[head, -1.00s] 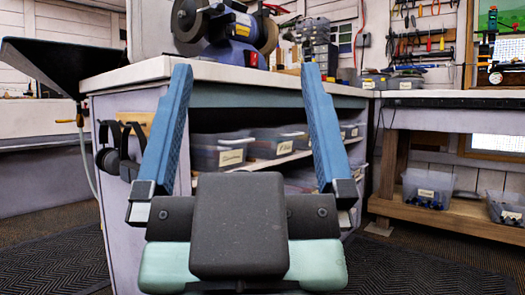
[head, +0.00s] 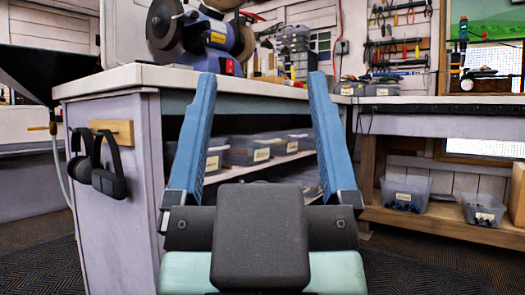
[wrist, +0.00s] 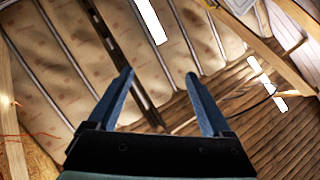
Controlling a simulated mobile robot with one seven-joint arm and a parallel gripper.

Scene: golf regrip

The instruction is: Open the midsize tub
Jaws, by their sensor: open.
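My gripper (head: 262,78) is open and empty, its two blue fingers pointing up in front of the workbench. In the wrist view the open gripper (wrist: 159,73) has only the ceiling and wall boards beyond it. Grey, labelled tubs stand on the shelf under the bench: one tub (head: 213,160) partly behind the left finger, a middle tub (head: 245,153) and a farther tub (head: 280,145). Two clear tubs, the left one (head: 404,193) and the right one (head: 483,209), stand on a low shelf at right. I cannot tell which tub is the midsize one.
The workbench (head: 130,78) carries a bench grinder (head: 215,38). Headphones (head: 108,165) hang on its near side. A second bench (head: 420,122) stands at right, with small tubs (head: 383,88) at its back left. Dark ribbed mats (head: 420,262) cover the floor; the right foreground looks clear.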

